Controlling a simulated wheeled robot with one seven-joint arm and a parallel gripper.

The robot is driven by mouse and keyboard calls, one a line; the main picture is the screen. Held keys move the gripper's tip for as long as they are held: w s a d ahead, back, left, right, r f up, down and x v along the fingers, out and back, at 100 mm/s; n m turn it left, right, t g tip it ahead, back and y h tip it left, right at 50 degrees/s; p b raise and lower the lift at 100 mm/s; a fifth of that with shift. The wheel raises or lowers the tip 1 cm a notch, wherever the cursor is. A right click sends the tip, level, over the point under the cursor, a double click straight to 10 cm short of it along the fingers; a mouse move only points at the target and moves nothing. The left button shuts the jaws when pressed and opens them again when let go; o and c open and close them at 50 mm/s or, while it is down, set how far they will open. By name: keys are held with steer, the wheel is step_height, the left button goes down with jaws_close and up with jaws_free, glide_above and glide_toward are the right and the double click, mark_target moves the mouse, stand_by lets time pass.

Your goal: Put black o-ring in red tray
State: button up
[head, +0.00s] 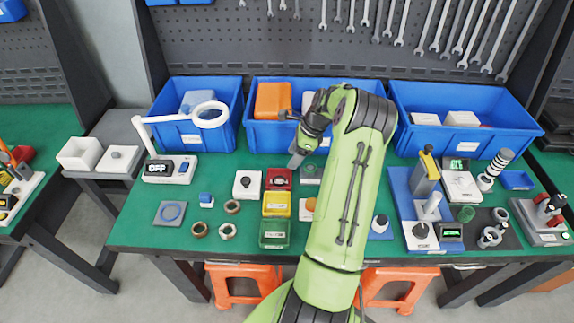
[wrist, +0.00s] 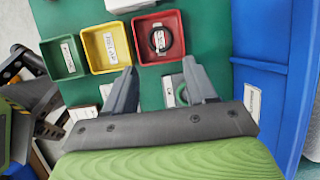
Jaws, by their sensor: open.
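The red tray (wrist: 137,52) lies at the top middle of the wrist view. The black o-ring (wrist: 168,41) lies inside it, flat or nearly so, beside or over a white label. In the head view the red tray (head: 268,172) is the rearmost of three small trays, and the ring in it is hard to make out. My gripper (wrist: 160,66) is open with nothing between its fingers. Its fingertips point toward the red tray and are apart from the ring. In the head view my gripper (head: 296,160) is just right of the red tray, partly hidden by my arm.
The yellow tray (head: 276,197) and green tray (head: 273,227) line up in front of the red one. A white box with a black knob (head: 247,184) stands left. Blue bins (head: 270,137) stand behind. Several loose rings, including a brown one (head: 232,207), lie left on the green table.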

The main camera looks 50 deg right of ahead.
steer(key=w+a+r+n+g+h, duration=0.1)
steer(key=a+r+n+h, duration=0.2)
steer(key=a+r+n, duration=1.3)
steer(key=s+a+r+n+t, duration=0.1)
steer(key=s+a+r+n, duration=0.1)
steer(key=s+a+n, duration=0.4)
steer(key=s+a+r+n+t, duration=0.2)
steer(key=s+a+n, duration=0.4)
steer(key=s+a, duration=0.5)
steer(key=a+r, duration=0.1)
steer(key=a, duration=0.2)
steer(key=shift+s+r, duration=0.15)
steer(key=shift+s, duration=0.25)
